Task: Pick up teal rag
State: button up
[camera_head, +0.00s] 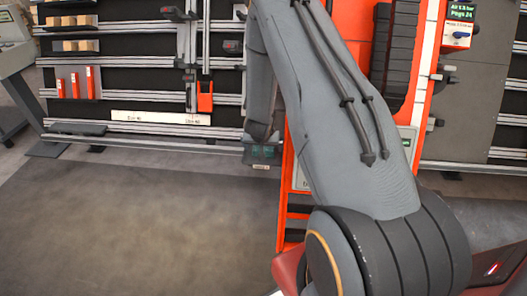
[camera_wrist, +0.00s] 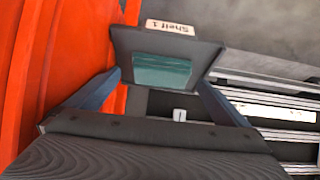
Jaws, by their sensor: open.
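The teal rag (camera_wrist: 162,70) lies flat as a folded square on a small dark shelf (camera_wrist: 190,47) with a white "Shelf 1" label, upside down in the wrist view. In the head view the teal rag (camera_head: 263,150) is a small patch just below the end of my arm. My gripper (camera_wrist: 160,79) is open, its two blue-grey fingers spread on either side of the rag in the picture. No contact shows, and I cannot tell the remaining gap. In the head view my arm hides most of the gripper.
The shelf is beside a tall orange panel (camera_wrist: 60,65). In the head view a rack with metal rails (camera_head: 140,98) holds orange boxes (camera_head: 76,84) and small cartons (camera_head: 75,46) at the left. The grey floor (camera_head: 140,215) in front is clear.

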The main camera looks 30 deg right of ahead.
jog(key=shift+x, duration=1.15)
jog(key=c, duration=1.1)
jog(key=shift+r, duration=0.1)
jog(key=shift+w+a+r, duration=0.1)
jog(key=shift+r, duration=0.05)
notch_tip(320, 180, up, 7)
jog(key=shift+w+f+b, duration=0.1)
jog(key=shift+b, duration=0.25)
jog(key=w+a, duration=0.3)
jog(key=a, duration=0.2)
jog(key=w+a, duration=0.4)
jog(key=a, duration=0.2)
jog(key=w+a, duration=0.3)
jog(key=a, duration=0.2)
jog(key=shift+w+a+f, duration=0.15)
jog(key=shift+w+a, duration=0.05)
jog(key=shift+w, duration=0.2)
